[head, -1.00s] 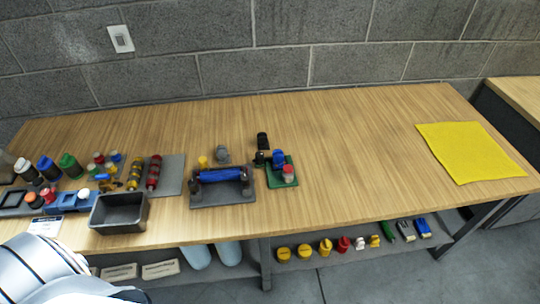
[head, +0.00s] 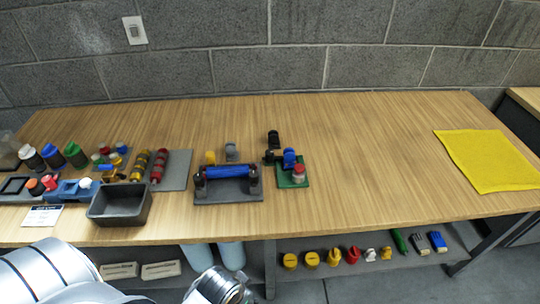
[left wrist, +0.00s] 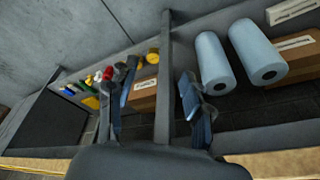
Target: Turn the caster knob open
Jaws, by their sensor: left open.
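No part is clearly recognisable as the caster knob. A dark grey fixture (head: 225,197) on the table holds a blue roller (head: 225,172) between two dark posts, with a yellow knob (head: 210,157) behind. To its right, a green base (head: 290,181) carries a red-and-white knob (head: 298,173), a blue piece (head: 289,158) and a black piece (head: 273,140). My left arm (head: 90,285) enters at the bottom left of the head view, below the table's front edge. In the left wrist view my left gripper (left wrist: 152,118) is open, its fingers apart, facing the lower shelf. My right gripper is out of view.
A dark bin (head: 120,206) sits near the front edge, beside several bottles and red and yellow rollers. A yellow mat (head: 485,160) lies at the right; the table between is clear. Blue rolls (left wrist: 257,52) and small parts lie on the shelf below.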

